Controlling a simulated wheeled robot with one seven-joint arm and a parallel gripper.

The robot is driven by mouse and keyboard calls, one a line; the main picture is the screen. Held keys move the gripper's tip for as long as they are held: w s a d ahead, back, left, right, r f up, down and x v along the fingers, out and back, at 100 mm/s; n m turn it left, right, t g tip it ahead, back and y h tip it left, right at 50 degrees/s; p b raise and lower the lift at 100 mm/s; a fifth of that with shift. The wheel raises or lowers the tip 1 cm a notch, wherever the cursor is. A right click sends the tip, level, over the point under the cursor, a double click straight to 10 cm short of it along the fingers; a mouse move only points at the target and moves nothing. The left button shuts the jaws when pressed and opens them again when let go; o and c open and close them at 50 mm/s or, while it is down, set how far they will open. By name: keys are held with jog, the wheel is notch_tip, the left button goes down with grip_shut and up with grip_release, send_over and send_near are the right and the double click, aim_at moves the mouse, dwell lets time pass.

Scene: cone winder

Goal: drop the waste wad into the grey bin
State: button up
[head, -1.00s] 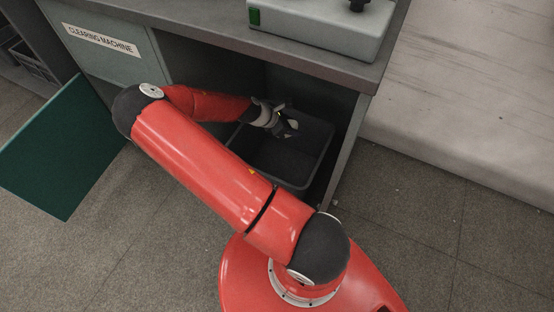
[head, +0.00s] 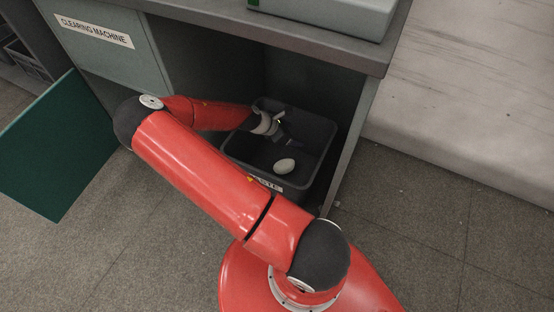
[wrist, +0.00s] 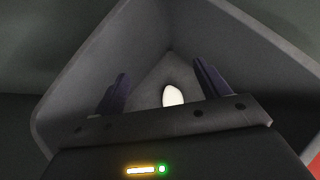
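The waste wad (head: 285,166) is a small whitish lump inside the grey bin (head: 312,120), below and apart from my gripper (head: 290,139). In the wrist view the wad (wrist: 173,97) shows pale, beyond the gap between my fingers. My gripper (wrist: 160,72) is open, with two dark fingers spread and nothing between them. It is over the bin's opening, and the bin walls (wrist: 95,60) surround it in the wrist view. A partly hidden label is on the bin's front.
The bin stands in an open recess under a grey counter (head: 290,35), with a side panel (head: 352,140) on its right. A green door (head: 55,150) stands open at the left. Floor is clear at the right.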

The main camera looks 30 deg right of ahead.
jog(key=s+p+v, duration=0.1)
jog(key=v, duration=0.6)
jog(key=shift+w+a+r, duration=0.25)
jog(key=shift+w+a, duration=0.05)
jog(key=shift+w, duration=0.2)
